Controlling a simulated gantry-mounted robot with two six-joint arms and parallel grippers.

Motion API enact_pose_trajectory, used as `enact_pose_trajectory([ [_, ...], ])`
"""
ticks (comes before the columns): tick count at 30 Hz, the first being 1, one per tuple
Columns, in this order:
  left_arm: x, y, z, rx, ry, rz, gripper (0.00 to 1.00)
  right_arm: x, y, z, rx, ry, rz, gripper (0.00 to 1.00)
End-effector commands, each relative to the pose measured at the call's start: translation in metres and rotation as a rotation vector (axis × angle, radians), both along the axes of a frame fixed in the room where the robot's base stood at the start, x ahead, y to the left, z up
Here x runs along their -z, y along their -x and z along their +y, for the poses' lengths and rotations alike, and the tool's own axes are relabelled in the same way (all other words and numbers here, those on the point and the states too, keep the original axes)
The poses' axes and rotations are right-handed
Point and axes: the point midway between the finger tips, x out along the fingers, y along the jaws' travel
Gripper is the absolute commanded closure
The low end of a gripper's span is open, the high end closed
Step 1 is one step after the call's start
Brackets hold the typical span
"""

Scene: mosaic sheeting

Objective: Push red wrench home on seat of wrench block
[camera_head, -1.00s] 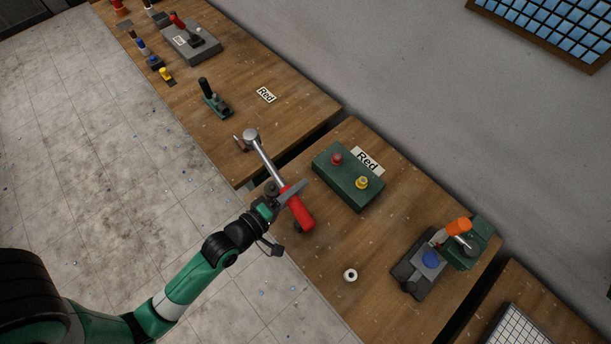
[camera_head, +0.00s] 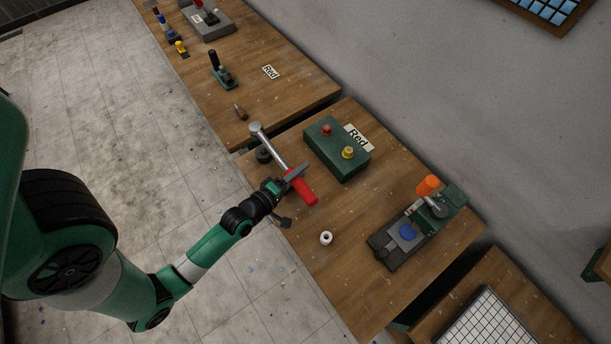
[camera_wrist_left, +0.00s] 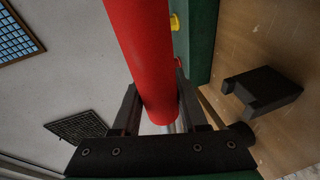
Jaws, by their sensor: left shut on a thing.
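The red wrench has a red handle (camera_head: 301,189), a silver shaft and a round silver head (camera_head: 256,128). My left gripper (camera_head: 293,176) is shut on the handle, which also shows large between the fingers in the left wrist view (camera_wrist_left: 145,50). A dark block (camera_head: 263,155), probably the wrench block, stands on the near table just left of the shaft. In the left wrist view a black block with an open notch (camera_wrist_left: 272,86) stands on the table, apart from the handle. The wrench appears held above the table. My right gripper is out of view.
A green box (camera_head: 337,163) with red and yellow knobs stands by a "Red" label (camera_head: 358,138). A white ring (camera_head: 326,238) lies on the table (camera_head: 335,285). A fixture with an orange handle (camera_head: 428,185) stands at right. A gap separates the tables.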

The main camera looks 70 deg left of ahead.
Motion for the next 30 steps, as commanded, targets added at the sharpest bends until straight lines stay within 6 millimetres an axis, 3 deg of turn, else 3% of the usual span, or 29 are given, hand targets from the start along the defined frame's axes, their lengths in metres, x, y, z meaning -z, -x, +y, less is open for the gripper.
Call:
enact_pose_trajectory([
  [14, -0.006, -0.001, 0.0, -0.001, -0.01, -0.006, 1.0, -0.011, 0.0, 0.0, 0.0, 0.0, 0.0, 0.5],
  [30, 0.049, -0.001, 0.0, -0.002, -0.01, -0.009, 1.0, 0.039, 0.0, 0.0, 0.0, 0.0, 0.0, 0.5],
])
